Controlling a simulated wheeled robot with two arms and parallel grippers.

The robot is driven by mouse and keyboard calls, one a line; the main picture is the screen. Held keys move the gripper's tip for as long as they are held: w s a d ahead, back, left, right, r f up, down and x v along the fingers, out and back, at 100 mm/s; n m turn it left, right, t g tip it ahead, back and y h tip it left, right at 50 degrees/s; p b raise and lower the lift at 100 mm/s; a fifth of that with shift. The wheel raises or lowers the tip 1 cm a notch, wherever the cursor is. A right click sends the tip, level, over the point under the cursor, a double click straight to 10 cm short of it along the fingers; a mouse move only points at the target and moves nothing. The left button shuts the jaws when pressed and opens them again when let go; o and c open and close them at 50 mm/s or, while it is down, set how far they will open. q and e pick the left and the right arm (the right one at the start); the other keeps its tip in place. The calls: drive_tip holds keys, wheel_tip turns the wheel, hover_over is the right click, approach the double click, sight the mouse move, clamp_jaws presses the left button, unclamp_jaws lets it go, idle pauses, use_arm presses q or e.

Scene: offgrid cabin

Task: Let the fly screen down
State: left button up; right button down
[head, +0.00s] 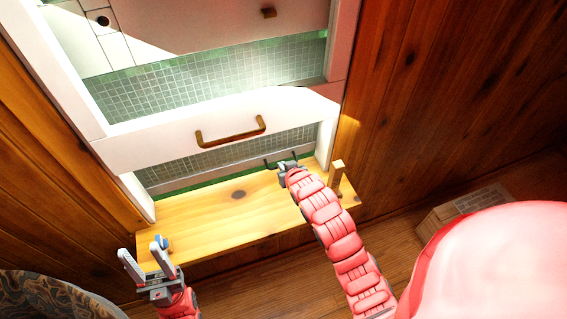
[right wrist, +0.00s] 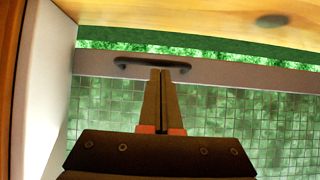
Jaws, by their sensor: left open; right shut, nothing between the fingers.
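The fly screen (head: 225,75) is a grey-green mesh behind the white window frame. It also fills the lower part of the right wrist view (right wrist: 100,105). Its grey bottom bar (head: 185,183) sits just above the wooden sill (head: 215,218), with a thin green strip showing between them. A dark handle (right wrist: 135,63) is on the bar. My right gripper (head: 287,165) is shut and empty at this handle; its fingertips (right wrist: 161,72) overlap the handle in the wrist view, and I cannot tell whether they touch. My left gripper (head: 142,248) is open at the sill's left end.
A white sash (head: 160,142) with a brass handle (head: 230,132) crosses in front of the screen. A small blue object (head: 163,242) is by my left gripper. A wooden post (head: 337,178) stands at the sill's right end. The middle of the sill is clear.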

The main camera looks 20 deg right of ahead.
drive_tip(key=shift+f, duration=0.1)
wheel_tip(320, 180, down, 5)
drive_tip(key=b, duration=0.4)
drive_tip(key=shift+s, duration=0.1)
